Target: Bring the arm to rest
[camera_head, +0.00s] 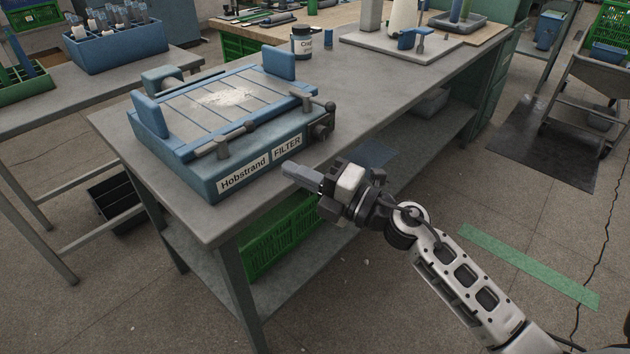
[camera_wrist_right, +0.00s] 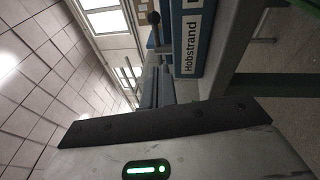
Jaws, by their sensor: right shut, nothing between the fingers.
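My right gripper (camera_head: 302,176) reaches in from the lower right in the head view, beside the front right corner of the blue filter unit. Its fingers are shut with nothing between them. In the right wrist view the fingers (camera_wrist_right: 157,88) point away from the camera and lie together. The blue filter unit (camera_head: 205,187), labelled "Hobstrand FILTER", sits on the grey table with white powder on its slatted top. Its labelled side also shows in the right wrist view (camera_wrist_right: 194,40). My left gripper is in neither view.
The grey table (camera_head: 385,96) runs back to the right. A labelled jar (camera_head: 301,41) stands behind the filter. A green crate (camera_head: 285,240) is under the tabletop near my gripper. A blue bin (camera_head: 125,45) stands on the left table. The floor right of my arm is open.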

